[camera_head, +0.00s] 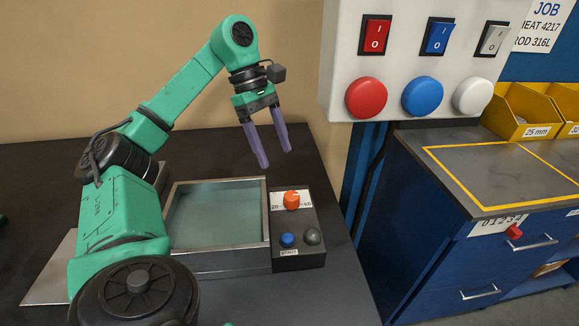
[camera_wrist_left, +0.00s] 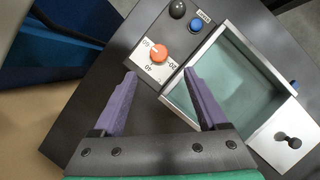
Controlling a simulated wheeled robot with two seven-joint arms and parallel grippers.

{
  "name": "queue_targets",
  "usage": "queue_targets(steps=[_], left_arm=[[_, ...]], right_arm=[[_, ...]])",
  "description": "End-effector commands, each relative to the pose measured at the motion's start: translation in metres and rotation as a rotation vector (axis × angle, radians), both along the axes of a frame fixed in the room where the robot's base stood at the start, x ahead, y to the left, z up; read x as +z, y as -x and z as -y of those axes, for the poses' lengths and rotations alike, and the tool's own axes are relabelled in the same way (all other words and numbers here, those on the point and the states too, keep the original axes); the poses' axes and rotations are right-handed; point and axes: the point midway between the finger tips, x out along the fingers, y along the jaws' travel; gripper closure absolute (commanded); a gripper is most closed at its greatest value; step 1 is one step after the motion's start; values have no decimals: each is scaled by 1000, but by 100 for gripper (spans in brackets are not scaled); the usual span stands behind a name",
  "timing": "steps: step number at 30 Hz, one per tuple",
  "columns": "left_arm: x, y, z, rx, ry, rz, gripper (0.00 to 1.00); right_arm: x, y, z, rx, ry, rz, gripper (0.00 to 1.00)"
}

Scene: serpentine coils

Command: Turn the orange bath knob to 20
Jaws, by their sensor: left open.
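The orange bath knob (camera_head: 292,201) sits on a dark control box (camera_head: 302,262) at the right end of the bath (camera_head: 219,214). Its white plate shows 20 at left and 60 at right in the head view. The knob also shows in the left wrist view (camera_wrist_left: 159,51), with 20, 40 and 60 around it. I cannot tell which number it points at. My left gripper (camera_head: 277,160) is open and empty, fingers pointing down, above and apart from the knob. In the left wrist view the knob lies beyond and between the fingertips (camera_wrist_left: 160,74). My right gripper is not in view.
A blue button (camera_head: 287,240) and a grey dome (camera_head: 312,236) are on the same box, below the knob. A white panel (camera_head: 345,60) with switches and big buttons hangs at the upper right. A blue cabinet (camera_head: 450,270) stands at the right. The dark bench in front is clear.

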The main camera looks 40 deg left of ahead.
Motion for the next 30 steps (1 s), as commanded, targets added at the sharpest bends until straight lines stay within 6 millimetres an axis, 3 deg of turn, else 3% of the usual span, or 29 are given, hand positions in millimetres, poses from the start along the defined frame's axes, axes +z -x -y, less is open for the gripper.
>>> queue_targets(steps=[1, 6, 15, 23, 25, 29, 30], left_arm=[[-27, -1, 5, -3, 0, -2, 25], [-67, -3, 21, -3, 0, -1, 25], [-104, -5, 41, 1, -1, -3, 25], [-107, -5, 43, 0, 0, -2, 25], [-106, -5, 43, 0, 0, -2, 44], [-106, -5, 43, 0, 0, -1, 93], [-106, -5, 43, 0, 0, -1, 100]], right_arm=[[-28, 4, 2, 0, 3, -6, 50], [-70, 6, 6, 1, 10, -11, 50], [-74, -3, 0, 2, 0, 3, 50], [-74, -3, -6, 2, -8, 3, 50], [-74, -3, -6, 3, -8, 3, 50], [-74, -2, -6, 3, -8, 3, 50], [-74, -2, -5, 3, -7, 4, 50]])
